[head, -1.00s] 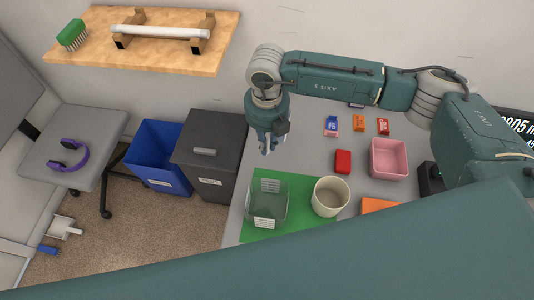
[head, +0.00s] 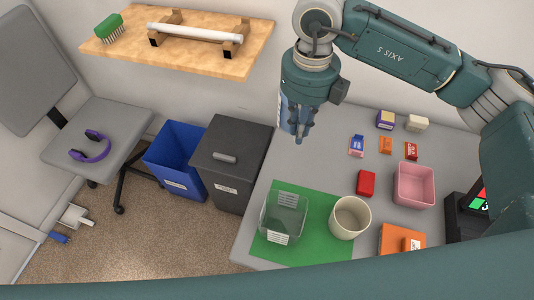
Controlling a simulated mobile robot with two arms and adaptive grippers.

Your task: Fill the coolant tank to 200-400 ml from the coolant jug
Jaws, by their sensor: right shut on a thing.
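The clear tank (head: 270,218) with white marked scales stands on a green mat (head: 320,250) at the table's left front. It looks empty, though the level is hard to read. My right gripper (head: 300,135) points down, high above the table and behind the tank in the picture. It is shut on a pale blue and white thing (head: 285,112), which is mostly hidden behind the gripper. I cannot tell whether this is the coolant jug. A cream round pot (head: 350,217) stands right of the tank. My left gripper is out of view.
A pink bin (head: 414,186), a red box (head: 366,183), an orange box (head: 394,242) and several small boxes occupy the table's right half. A wooden shelf (head: 230,62) juts from the wall. A grey bin (head: 231,165) and a blue bin (head: 175,158) stand left of the table.

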